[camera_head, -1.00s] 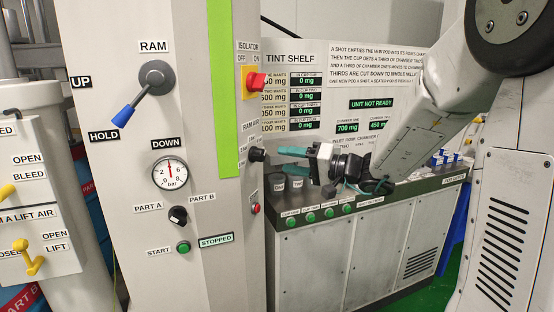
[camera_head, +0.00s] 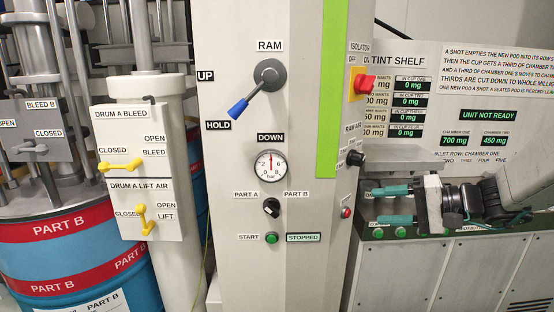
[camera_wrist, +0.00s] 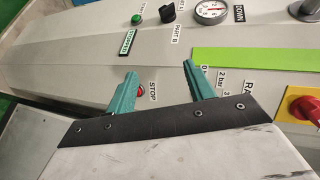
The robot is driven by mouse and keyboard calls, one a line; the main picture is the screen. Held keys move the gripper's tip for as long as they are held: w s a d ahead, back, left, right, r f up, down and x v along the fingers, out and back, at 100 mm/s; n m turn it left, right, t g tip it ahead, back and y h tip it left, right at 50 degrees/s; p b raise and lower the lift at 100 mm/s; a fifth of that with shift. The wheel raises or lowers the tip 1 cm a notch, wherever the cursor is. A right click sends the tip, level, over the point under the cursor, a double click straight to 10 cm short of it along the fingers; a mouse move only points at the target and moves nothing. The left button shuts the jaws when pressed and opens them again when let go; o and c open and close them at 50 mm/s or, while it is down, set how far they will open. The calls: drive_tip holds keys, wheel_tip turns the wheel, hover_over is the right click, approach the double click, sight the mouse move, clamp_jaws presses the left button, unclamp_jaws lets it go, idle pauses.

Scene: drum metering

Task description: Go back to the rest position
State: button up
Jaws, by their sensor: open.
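My gripper (camera_head: 374,205) is at the right of the head view, pointing left, with its two teal fingers apart and nothing between them. It is beside the right side of the grey control cabinet (camera_head: 230,180), below the black ram air knob (camera_head: 356,158). In the wrist view, the open fingers (camera_wrist: 159,70) point towards the cabinet face, with the red stop button (camera_wrist: 139,91) visible near one finger. I cannot tell how far the fingertips are from the cabinet.
The cabinet carries the blue-tipped ram lever (camera_head: 238,108), a pressure gauge (camera_head: 271,166) and a red isolator (camera_head: 364,85). The tint shelf (camera_head: 405,160) stands behind my gripper. A blue Part B drum (camera_head: 80,255) and yellow-handled valves (camera_head: 122,166) are at left.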

drive_tip(key=s+a+f+g+h, duration=0.25)
drive_tip(key=s+g, duration=0.25)
drive_tip(key=s, duration=0.4)
drive_tip(key=s+d+n+h, duration=0.2)
drive_tip(key=s+h, duration=0.3)
drive_tip(key=s, duration=0.3)
drive_tip(key=s+d+r+n+h, duration=0.1)
drive_tip(key=s+d+n+h, duration=0.1)
drive_tip(key=s+h, duration=0.3)
drive_tip(key=shift+s+r+n+g, duration=0.2)
drive_tip(key=shift+s+n+g, duration=0.1)
drive_tip(key=shift+s, duration=1.65)
